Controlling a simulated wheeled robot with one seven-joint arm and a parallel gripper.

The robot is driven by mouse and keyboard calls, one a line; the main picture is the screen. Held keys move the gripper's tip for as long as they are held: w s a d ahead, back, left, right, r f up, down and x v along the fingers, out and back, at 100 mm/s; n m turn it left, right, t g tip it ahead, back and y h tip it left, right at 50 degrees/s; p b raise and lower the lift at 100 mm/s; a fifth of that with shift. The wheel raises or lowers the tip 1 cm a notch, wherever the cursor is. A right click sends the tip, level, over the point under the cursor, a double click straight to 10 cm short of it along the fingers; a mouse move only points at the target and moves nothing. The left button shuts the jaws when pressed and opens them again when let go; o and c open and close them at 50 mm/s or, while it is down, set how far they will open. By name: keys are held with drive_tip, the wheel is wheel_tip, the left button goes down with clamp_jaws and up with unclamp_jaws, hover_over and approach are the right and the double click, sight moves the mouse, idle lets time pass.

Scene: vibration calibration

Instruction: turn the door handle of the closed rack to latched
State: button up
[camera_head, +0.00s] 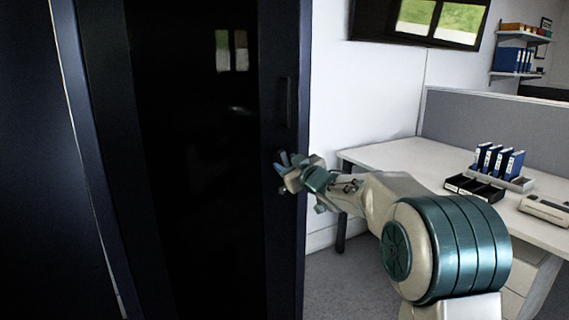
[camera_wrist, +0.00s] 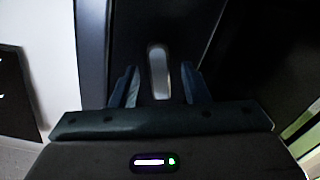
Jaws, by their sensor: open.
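The closed rack (camera_head: 200,180) is a tall dark cabinet with a glossy black door, in the left half of the head view. A dark upright plate (camera_head: 288,102) sits near the door's right edge. My gripper (camera_head: 284,166) is at that edge, below the plate. In the wrist view, the open fingers of my gripper (camera_wrist: 158,68) stand either side of a pale, rounded, upright piece that looks like the door handle (camera_wrist: 158,74). Gaps show on both sides of it. In the head view my gripper hides this piece, and I cannot tell its depth between the fingers.
A white desk (camera_head: 400,157) stands right of the rack, with blue binders (camera_head: 498,160), a black tray (camera_head: 474,188) and a pale device (camera_head: 546,209) on it. A grey partition (camera_head: 480,115) is behind it. Grey floor (camera_head: 345,275) shows between rack and desk.

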drive_tip(key=shift+x, duration=1.25)
clamp_jaws()
